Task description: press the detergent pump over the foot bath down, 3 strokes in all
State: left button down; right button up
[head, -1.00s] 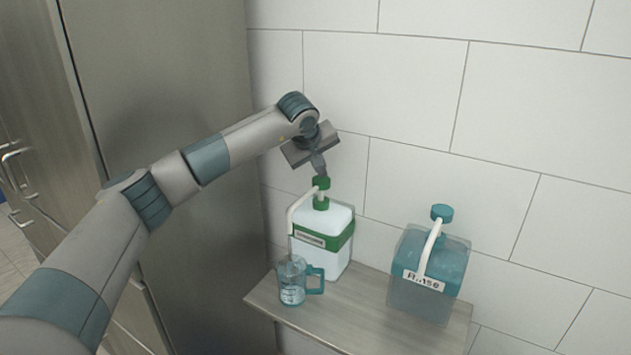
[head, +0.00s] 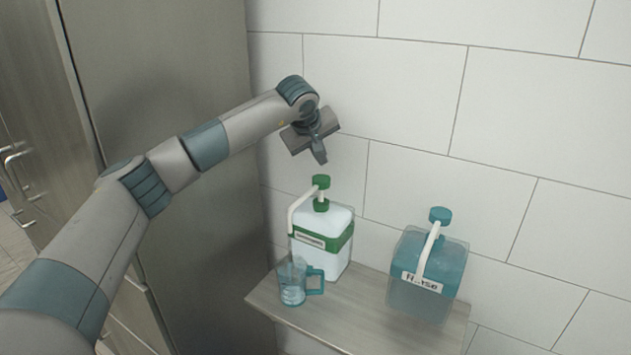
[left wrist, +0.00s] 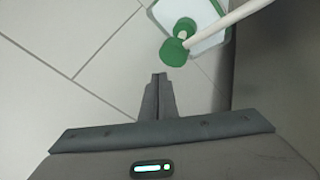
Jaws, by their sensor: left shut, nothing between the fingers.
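A white bottle with a green band (head: 322,238) stands on a small shelf. Its green pump head (head: 321,181) is up, on a neck with a white spout curving down to the left. A clear measuring jug with a teal handle (head: 292,282) stands under the spout; no foot bath shows. My left gripper (head: 320,161) is shut and empty, a little above the pump head and apart from it. In the left wrist view the shut fingertips (left wrist: 159,76) lie just short of the green pump head (left wrist: 173,52). My right gripper is not in view.
A teal bottle labelled Rinse (head: 428,275) with its own pump head (head: 440,214) stands to the right on the same wooden shelf (head: 350,310). A tiled wall (head: 420,100) is behind. A tall grey cabinet (head: 160,90) is at the left.

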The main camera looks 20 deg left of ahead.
pick_arm(q)
jog(key=shift+r+p, duration=0.3)
jog(key=shift+r, duration=0.65)
dwell(2.0)
jog(key=n, duration=0.2)
jog(key=shift+a+r+n+h, duration=0.1)
jog(key=shift+a+n+h, duration=0.05)
jog(key=shift+n+h, duration=0.2)
jog(key=n, duration=0.1)
jog(key=n+h, duration=0.1)
jog(key=n, duration=0.1)
jog(key=shift+w+a+r+g+b, duration=0.1)
jog(key=shift+r+g+b, duration=0.2)
jog(key=shift+b, duration=0.1)
notch_tip(320, 180, up, 2)
jog(key=n+h, duration=0.1)
jog(key=n, duration=0.1)
jog(key=n+h, duration=0.1)
jog(key=n, duration=0.2)
jog(key=shift+n+g+h, duration=0.25)
jog(key=shift+n+g, duration=0.05)
jog(key=shift+n, duration=0.05)
jog(key=shift+b, duration=0.3)
